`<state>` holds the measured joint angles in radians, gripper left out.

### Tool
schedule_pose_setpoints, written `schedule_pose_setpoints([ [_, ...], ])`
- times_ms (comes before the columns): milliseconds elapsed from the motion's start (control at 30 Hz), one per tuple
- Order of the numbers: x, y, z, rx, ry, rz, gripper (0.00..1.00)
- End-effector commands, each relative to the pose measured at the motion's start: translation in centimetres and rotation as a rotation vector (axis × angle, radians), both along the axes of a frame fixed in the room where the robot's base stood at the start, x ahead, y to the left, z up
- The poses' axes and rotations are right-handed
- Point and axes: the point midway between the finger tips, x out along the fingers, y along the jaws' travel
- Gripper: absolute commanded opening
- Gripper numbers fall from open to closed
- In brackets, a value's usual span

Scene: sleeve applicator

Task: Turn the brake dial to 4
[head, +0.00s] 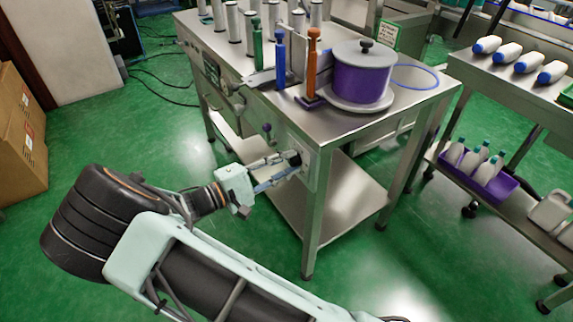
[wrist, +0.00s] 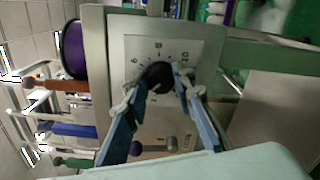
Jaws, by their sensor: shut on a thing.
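The brake dial (wrist: 158,76) is a round black knob on a pale metal panel (wrist: 135,50) with a ring of printed marks around it. In the head view my gripper (head: 292,164) reaches the panel on the front of the steel table, and the dial (head: 295,158) is partly hidden by the fingers.
The steel table (head: 425,95) carries a purple drum (head: 360,85), an orange post (head: 312,60) and several rollers. A shelf with bottles stands at right. Green floor lies open at left.

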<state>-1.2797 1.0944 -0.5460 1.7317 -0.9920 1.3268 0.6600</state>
Motion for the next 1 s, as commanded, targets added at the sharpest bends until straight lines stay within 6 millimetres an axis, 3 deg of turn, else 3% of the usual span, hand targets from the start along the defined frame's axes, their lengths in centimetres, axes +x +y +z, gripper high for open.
schedule_pose_setpoints([
  [400,-0.06,0.07,-0.22,0.147,-0.215,0.002,0.00],
  [1000,-0.05,0.04,-0.15,0.186,-0.274,0.001,0.00],
])
